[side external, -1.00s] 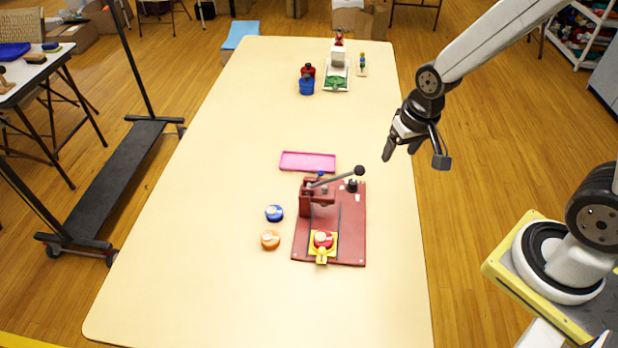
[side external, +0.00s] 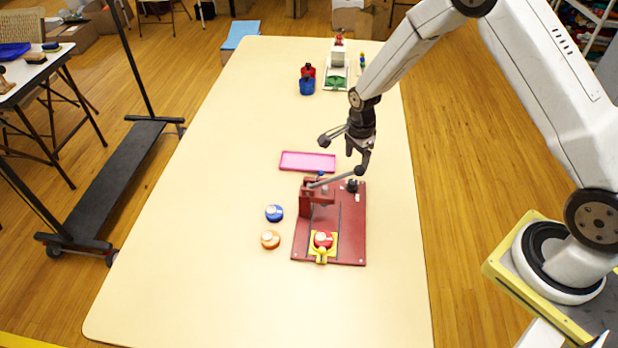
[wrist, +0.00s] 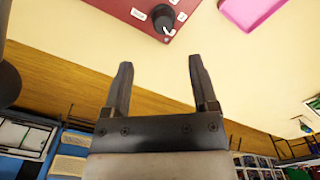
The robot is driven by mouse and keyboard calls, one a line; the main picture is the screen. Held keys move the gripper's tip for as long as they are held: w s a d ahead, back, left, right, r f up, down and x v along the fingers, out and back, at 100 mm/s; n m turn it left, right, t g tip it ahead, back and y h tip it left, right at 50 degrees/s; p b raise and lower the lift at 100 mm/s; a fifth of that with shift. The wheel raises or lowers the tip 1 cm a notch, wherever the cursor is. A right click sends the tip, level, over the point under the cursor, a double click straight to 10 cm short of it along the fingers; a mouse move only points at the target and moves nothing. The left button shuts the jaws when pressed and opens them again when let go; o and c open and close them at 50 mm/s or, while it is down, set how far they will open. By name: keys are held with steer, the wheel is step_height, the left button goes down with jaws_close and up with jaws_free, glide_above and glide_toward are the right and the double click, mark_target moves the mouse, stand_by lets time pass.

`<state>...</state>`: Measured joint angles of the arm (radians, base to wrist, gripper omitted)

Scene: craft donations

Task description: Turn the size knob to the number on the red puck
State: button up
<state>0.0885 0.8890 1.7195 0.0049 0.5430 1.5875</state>
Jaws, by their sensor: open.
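A dark red press board (side external: 352,235) lies on the table with a lever press on it. The black size knob (side external: 352,186) sits at the board's far right corner, with small white labels by it. In the wrist view the knob (wrist: 163,17) shows at the top, with a white pointer mark; the label numbers are too small to read. The red puck (side external: 322,239) sits in a yellow holder (side external: 321,257) at the board's near end; its number is not legible. My gripper (side external: 345,157) is open and empty, above and beyond the knob, apart from it.
The lever (side external: 338,178) slants up across the board close to the knob. A pink tray (side external: 308,161) lies beyond the board. A blue puck (side external: 274,213) and an orange puck (side external: 270,240) lie left of it. The table's left side is clear.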

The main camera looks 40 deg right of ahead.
mark_target(353, 181)
steer(key=shift+w+d+f+m, duration=0.2)
steer(key=shift+w+f+m, duration=0.05)
steer(key=shift+f+m, duration=0.4)
steer(key=shift+f, duration=0.2)
steer(key=shift+s+f, duration=0.1)
steer(key=shift+f, duration=3.65)
jaws_close()
